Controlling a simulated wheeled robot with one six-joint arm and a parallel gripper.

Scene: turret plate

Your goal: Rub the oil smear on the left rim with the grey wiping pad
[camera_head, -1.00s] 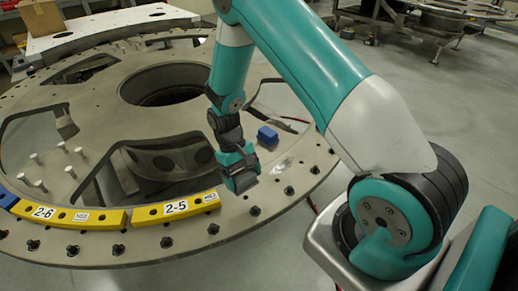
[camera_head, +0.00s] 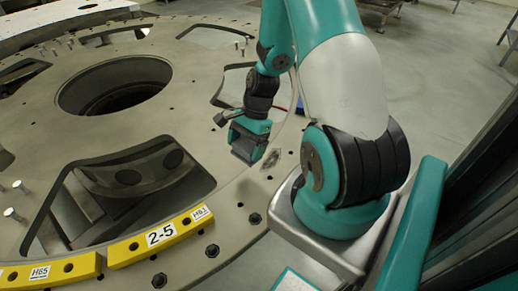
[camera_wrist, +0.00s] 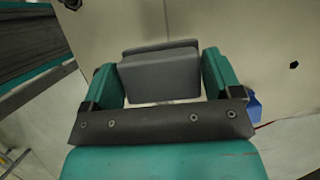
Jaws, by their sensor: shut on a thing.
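My gripper (camera_head: 247,146) is shut on the grey wiping pad (camera_head: 243,143) in the head view. The wrist view shows the pad (camera_wrist: 160,75) held between the two teal fingers of my gripper (camera_wrist: 165,78). The oil smear (camera_head: 269,159) is a small dark patch on the plate's rim, just right of the pad. The pad looks apart from the smear; I cannot tell whether it touches the plate. I cannot make out the smear in the wrist view.
The grey turret plate (camera_head: 215,68) has a round central hole, large cutouts, and bolts along its rim. A blue block (camera_wrist: 254,105) shows beside my gripper in the wrist view.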

